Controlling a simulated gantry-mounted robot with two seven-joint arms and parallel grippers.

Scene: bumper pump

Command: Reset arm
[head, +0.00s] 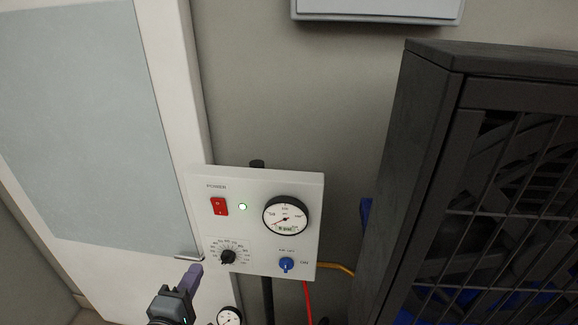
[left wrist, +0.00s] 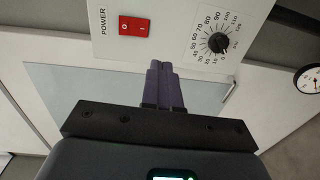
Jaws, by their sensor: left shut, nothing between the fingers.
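My left gripper (head: 193,275) is in the lower left of the head view, below the white control panel (head: 247,264). Its purple fingers are shut with nothing between them; they also show in the left wrist view (left wrist: 161,70). The panel carries a red power switch (head: 219,206), a lit green-white light (head: 242,207), a round gauge (head: 285,217), a black dial (head: 228,257) and a blue knob (head: 286,264). The switch (left wrist: 133,27) and dial (left wrist: 219,42) show above the fingers in the left wrist view. I cannot tell whether the fingers touch the panel. My right gripper is not in view.
A large dark cage with a mesh front (head: 500,200) stands to the right. A white door with a grey pane (head: 85,120) is at the left. Red and orange hoses (head: 307,300) run below the panel. A small gauge (head: 229,316) is at the bottom edge.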

